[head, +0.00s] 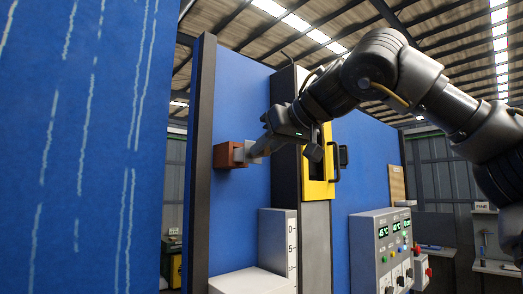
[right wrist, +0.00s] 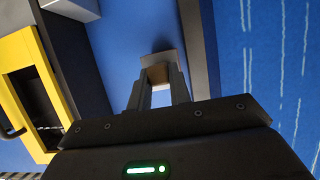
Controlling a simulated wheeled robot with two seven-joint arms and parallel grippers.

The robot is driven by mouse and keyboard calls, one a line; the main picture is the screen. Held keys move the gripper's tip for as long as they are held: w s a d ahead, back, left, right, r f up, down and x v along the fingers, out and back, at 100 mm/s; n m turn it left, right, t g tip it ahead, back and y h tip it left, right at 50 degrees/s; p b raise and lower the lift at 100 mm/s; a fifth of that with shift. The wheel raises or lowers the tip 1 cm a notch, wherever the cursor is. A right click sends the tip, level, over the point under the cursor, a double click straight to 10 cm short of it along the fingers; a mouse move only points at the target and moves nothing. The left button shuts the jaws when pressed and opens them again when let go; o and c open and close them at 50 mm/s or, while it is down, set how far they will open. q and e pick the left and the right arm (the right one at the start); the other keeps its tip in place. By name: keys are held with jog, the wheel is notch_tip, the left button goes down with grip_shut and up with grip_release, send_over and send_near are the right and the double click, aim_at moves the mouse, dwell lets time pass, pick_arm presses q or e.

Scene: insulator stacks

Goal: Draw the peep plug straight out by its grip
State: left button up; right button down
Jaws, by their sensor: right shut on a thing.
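The peep plug shows in the head view as a reddish-brown block (head: 225,155) at the blue panel, beside a dark upright post. My right gripper (head: 243,152) reaches it from the right, its fingers shut on the plug's grip. In the right wrist view, the two fingers (right wrist: 160,84) converge on a small grey-brown block (right wrist: 160,58), which is the plug end against blue. The fingers hide most of the grip. I cannot tell how deep the plug sits. My left gripper is not in view.
A yellow frame with a dark handle (head: 319,165) stands just right of the gripper, behind my right arm. A white scaled block (head: 278,240) and white box (head: 247,281) are below. A control panel (head: 382,250) with buttons stands lower right. A large blue wall (head: 75,150) fills the left.

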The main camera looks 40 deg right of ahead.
jog(key=shift+s+b, duration=0.75)
jog(key=shift+s, duration=1.75)
jog(key=shift+a, duration=0.1)
